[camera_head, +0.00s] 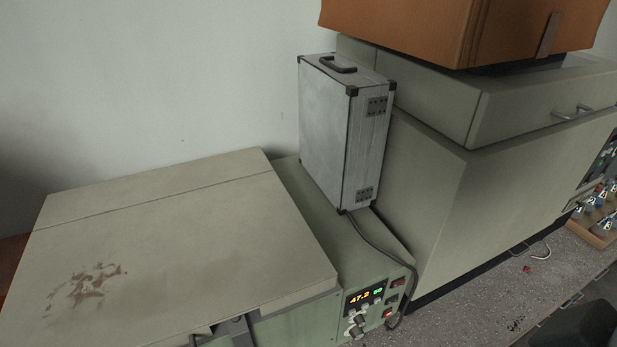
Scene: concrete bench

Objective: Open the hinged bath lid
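The bath (300,328) is a green cabinet at the lower left with a lit display and knobs on its front. Its beige lid (190,237) lies flat and looks closed, with a seam across its rear part and a brownish stain at the left. A dark grey fitting (236,330) shows at the lid's front edge, cut off by the bottom of the picture; I cannot tell exactly what it is.
A silver case (335,130) stands upright behind the control panel, right of the lid. A larger beige machine (430,190) with an orange box (450,30) on top fills the right. A cable (385,252) hangs near the panel. A dark shape (580,327) fills the lower right corner.

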